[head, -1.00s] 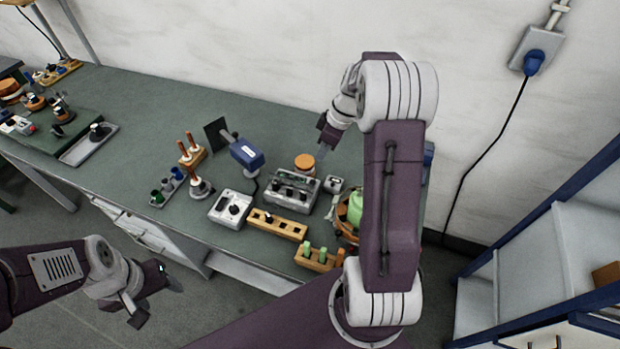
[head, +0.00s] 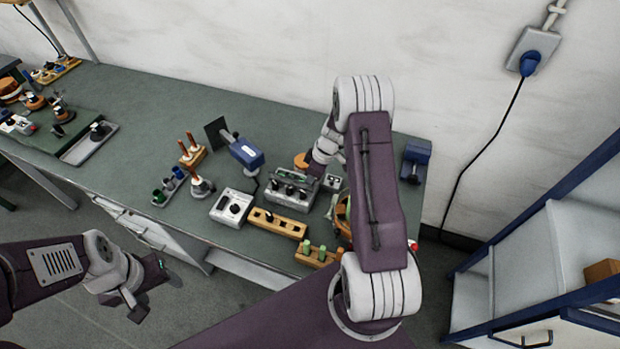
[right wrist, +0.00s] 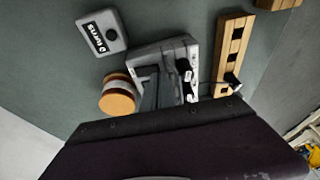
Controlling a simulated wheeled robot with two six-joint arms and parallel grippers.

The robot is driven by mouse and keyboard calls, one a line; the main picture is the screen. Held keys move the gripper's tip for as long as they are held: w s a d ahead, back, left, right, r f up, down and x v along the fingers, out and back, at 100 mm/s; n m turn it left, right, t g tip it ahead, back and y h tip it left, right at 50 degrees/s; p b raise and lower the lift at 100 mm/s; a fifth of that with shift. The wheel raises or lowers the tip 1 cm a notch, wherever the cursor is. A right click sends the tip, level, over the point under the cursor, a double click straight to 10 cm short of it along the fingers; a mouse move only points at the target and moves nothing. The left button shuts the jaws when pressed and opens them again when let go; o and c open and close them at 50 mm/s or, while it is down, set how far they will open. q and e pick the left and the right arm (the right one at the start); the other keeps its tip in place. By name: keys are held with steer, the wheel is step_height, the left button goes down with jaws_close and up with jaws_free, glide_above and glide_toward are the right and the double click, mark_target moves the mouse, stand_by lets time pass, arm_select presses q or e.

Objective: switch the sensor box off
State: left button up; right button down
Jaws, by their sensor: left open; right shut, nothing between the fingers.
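A grey box (head: 291,193) with a row of dark knobs stands mid-bench; in the right wrist view the box (right wrist: 193,50) shows dark levers with pale ends. A small grey box (head: 333,182) with a dark button stands to its right; it also shows in the right wrist view (right wrist: 102,32), with a dark label. A pale box (head: 231,207) with a black knob stands to the left. My right gripper (head: 316,169) is shut and empty at the grey box's back edge; contact is unclear. My left gripper (head: 156,296) is open and empty, off the bench front.
An orange-topped roll (right wrist: 118,98) stands close behind the grey box. A wooden block with slots (head: 277,223) lies in front, and a blue device (head: 246,152) stands behind left. A blue vise-like tool (head: 415,160) is at the right. Bare bench lies at the back left.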

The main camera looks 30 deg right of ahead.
steer(key=shift+f, duration=0.35)
steer(key=f+b, duration=0.1)
steer(key=b, duration=0.3)
steer(key=shift+s+a+f+t+h, duration=0.1)
steer(key=shift+f+t+h, duration=0.15)
steer(key=shift+t+h, duration=0.05)
steer(key=shift+s+a+r+p, duration=0.2)
steer(key=shift+r+p, duration=0.15)
steer(key=shift+r, duration=0.15)
steer(key=shift+w+d, duration=0.25)
steer(key=shift+d, duration=0.05)
steer(key=shift+w+d+r, duration=0.2)
steer(key=shift+w, duration=0.05)
steer(key=shift+w+d, duration=0.2)
steer(key=shift+d, duration=0.05)
steer(key=shift+r+p, duration=0.1)
steer(key=shift+p, duration=0.2)
